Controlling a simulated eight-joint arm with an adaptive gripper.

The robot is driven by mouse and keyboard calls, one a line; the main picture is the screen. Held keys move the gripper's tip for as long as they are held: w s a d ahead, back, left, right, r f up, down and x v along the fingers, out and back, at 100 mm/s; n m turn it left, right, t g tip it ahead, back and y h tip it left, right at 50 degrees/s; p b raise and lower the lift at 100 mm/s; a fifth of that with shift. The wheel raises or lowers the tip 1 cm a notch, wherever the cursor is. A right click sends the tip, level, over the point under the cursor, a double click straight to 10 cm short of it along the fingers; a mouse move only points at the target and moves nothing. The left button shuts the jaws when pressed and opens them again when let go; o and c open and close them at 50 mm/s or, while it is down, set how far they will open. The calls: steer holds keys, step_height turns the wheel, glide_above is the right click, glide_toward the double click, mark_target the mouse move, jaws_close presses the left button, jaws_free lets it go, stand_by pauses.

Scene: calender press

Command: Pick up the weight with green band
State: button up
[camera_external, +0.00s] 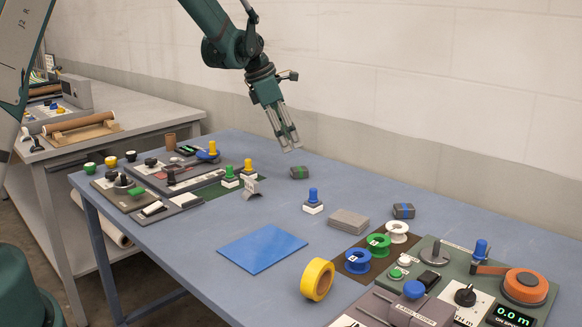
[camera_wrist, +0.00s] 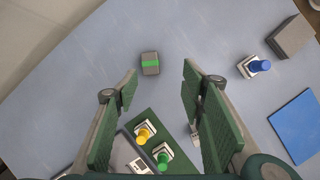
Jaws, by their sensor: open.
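The weight with green band (camera_external: 299,173) is a small dark grey block lying on the blue-grey table, near its back edge. In the wrist view the weight (camera_wrist: 150,70) shows its bright green band and lies just beyond the fingertips, between their lines and nearer the left finger. My gripper (camera_external: 288,147) is open and empty, above the table and up-left of the weight. The wrist view shows its two green-padded fingers (camera_wrist: 160,80) spread apart. Nothing hides the weight.
A second weight with a blue band (camera_external: 403,211) lies farther right. A blue-knobbed piece (camera_external: 313,201) stands near the green-banded weight, and a grey block (camera_external: 348,220) lies beyond it. Yellow and green knobbed pieces (camera_external: 231,177) stand to the left. The table around the weight is clear.

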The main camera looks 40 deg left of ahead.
mark_target(299, 168)
steer(key=shift+n, duration=0.8)
steer(key=shift+w+a+f, duration=0.3)
steer(key=shift+a+f, duration=0.05)
steer(key=shift+f, duration=0.25)
steer(key=shift+w+a+f, duration=0.3)
steer(key=shift+w+f, duration=0.05)
steer(key=shift+f, duration=0.25)
steer(key=shift+w+a+f, duration=0.3)
steer(key=shift+a+f, duration=0.05)
steer(key=shift+f, duration=0.25)
steer(key=shift+x, duration=1.25)
steer(key=shift+d+f, duration=0.1)
steer(key=shift+f, duration=0.05)
steer(key=shift+x, duration=2.5)
steer(key=shift+d, duration=0.1)
steer(key=c, duration=1.2)
steer(key=shift+r, duration=0.2)
